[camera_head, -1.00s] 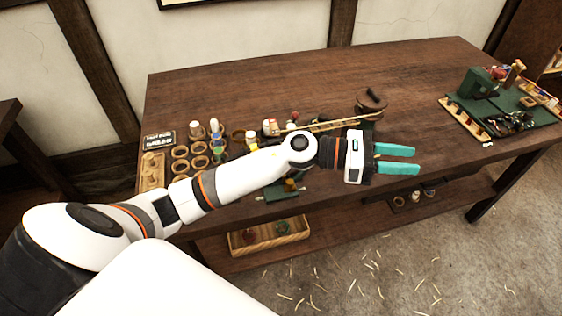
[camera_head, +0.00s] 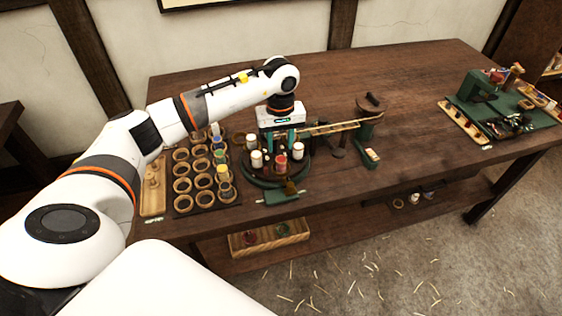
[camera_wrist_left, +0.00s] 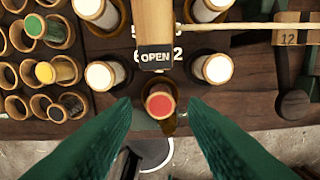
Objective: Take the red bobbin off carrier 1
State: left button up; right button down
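The red bobbin (camera_head: 281,163) stands upright at the near side of a round braiding table (camera_head: 250,178), among several white bobbins. In the left wrist view its red top (camera_wrist_left: 159,104) lies between the two teal fingertips, with gaps on both sides. My left gripper (camera_head: 282,137) points down over the table and is open and empty. In the left wrist view its fingers (camera_wrist_left: 160,108) are spread wide. A wooden piece marked "OPEN" (camera_wrist_left: 155,30) sits just beyond the red bobbin. No carrier number 1 is readable. My right gripper is not in view.
A rack of wooden rings (camera_head: 182,186), some holding coloured bobbins, stands left of the round table. A wooden rail (camera_head: 335,127) runs right to a green stand (camera_head: 364,138). A green mat with tools (camera_head: 500,115) lies far right.

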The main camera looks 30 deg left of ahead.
aim_at(281, 159)
pick_arm(q)
jog(key=f, duration=0.2)
jog(key=f+p, duration=0.2)
jog(key=f, duration=0.1)
jog(key=shift+s+d+f, duration=0.3)
jog(key=shift+d, duration=0.05)
jog(key=shift+f, duration=0.3)
jog(key=c, duration=0.7)
